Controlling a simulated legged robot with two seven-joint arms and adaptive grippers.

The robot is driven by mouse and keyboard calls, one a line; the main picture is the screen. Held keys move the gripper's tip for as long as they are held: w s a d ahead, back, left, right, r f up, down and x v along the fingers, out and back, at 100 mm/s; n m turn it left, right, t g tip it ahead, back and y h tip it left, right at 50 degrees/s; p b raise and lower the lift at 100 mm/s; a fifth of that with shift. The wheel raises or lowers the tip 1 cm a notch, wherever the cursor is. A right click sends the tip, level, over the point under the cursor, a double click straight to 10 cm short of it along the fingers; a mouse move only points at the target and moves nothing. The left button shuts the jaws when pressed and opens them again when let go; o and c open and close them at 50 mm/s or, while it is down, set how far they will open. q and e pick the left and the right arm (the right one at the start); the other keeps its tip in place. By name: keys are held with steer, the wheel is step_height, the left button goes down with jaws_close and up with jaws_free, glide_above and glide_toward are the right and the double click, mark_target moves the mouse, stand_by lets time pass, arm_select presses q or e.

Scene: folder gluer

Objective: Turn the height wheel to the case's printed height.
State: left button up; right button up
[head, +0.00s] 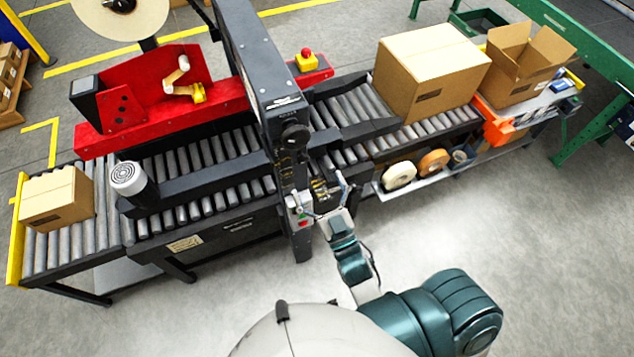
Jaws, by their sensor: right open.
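A black round knob that looks like the height wheel (295,137) sits on the front of the dark upright column (255,70) of the machine. My right gripper (321,190) is open, below and slightly right of the wheel and apart from it, close to the column's lower part. A large closed case (432,65) stands on the rollers to the right. A dark printed mark (428,96) shows on its front, too small to read. My left gripper is not in view.
A small control box with red and green buttons (302,218) is beside my right gripper. A red emergency button on a yellow box (307,60) stands behind the column. An open carton (525,65) is at far right, a smaller carton (58,197) at left. Floor in front is clear.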

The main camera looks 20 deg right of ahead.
steer(key=m+h+b, duration=0.2)
steer(key=m, duration=0.1)
glide_toward(297, 144)
steer(key=shift+m, duration=0.3)
steer(key=b+x, duration=0.5)
steer(key=shift+w+d+f, duration=0.1)
steer(key=shift+w+d, duration=0.15)
steer(key=x, duration=0.5)
steer(key=shift+w+a+r, duration=0.1)
steer(key=shift+a+r, duration=0.15)
steer(key=shift+r, duration=0.1)
steer(key=shift+w+r, duration=0.15)
steer(key=shift+w, duration=0.3)
steer(key=shift+d, duration=0.1)
